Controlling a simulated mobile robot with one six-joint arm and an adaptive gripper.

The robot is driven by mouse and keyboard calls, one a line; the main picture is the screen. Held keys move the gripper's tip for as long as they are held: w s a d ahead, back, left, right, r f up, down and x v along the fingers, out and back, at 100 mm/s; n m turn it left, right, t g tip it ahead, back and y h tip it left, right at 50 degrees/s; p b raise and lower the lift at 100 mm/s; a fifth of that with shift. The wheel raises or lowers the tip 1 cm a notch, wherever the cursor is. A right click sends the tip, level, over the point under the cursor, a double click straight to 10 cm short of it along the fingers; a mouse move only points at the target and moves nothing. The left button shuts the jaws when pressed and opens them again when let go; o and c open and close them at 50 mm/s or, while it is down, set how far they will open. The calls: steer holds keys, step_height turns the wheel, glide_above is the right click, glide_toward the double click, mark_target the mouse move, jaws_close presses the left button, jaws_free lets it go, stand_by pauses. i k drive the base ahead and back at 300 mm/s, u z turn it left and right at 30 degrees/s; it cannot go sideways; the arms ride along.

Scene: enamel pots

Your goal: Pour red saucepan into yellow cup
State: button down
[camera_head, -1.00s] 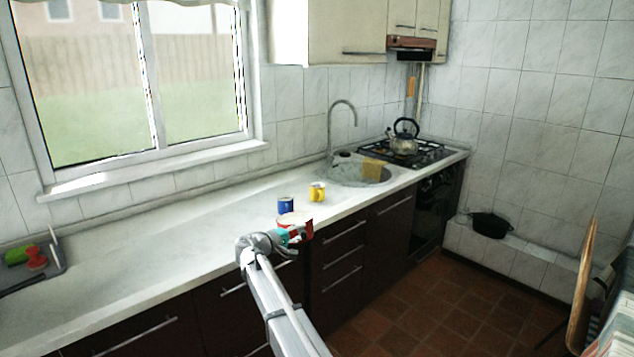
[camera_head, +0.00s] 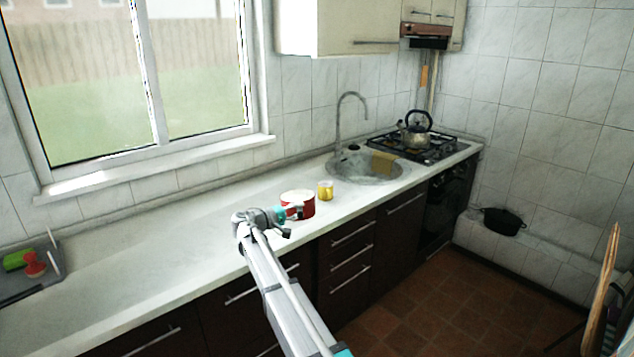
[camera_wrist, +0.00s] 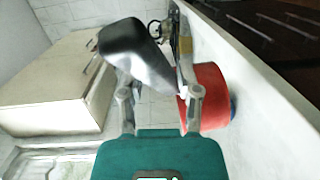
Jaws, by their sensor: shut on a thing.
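The red saucepan (camera_head: 304,206), with a pale top, is held by my gripper (camera_head: 291,212) over the counter's front part. It looks roughly upright. My gripper is shut on its handle; a dark, shiny handle-like part (camera_wrist: 135,50) shows between the fingers in the wrist view, where the red wall (camera_wrist: 212,95) is at the right. The yellow cup (camera_head: 325,191) stands upright on the counter, just right of and behind the saucepan in the head view. The gap between them is hard to judge. The saucepan's contents cannot be made out.
A blue patch (camera_wrist: 233,107) shows behind the saucepan in the wrist view. The sink (camera_head: 365,168) with its tall tap (camera_head: 339,120) lies beyond the cup. A kettle (camera_head: 416,130) stands on the stove. The counter to the left (camera_head: 170,245) is clear up to a grey tray (camera_head: 40,275).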

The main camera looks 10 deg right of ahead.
mark_target(325, 188)
steer(key=i, duration=1.15)
steer(key=z, duration=0.1)
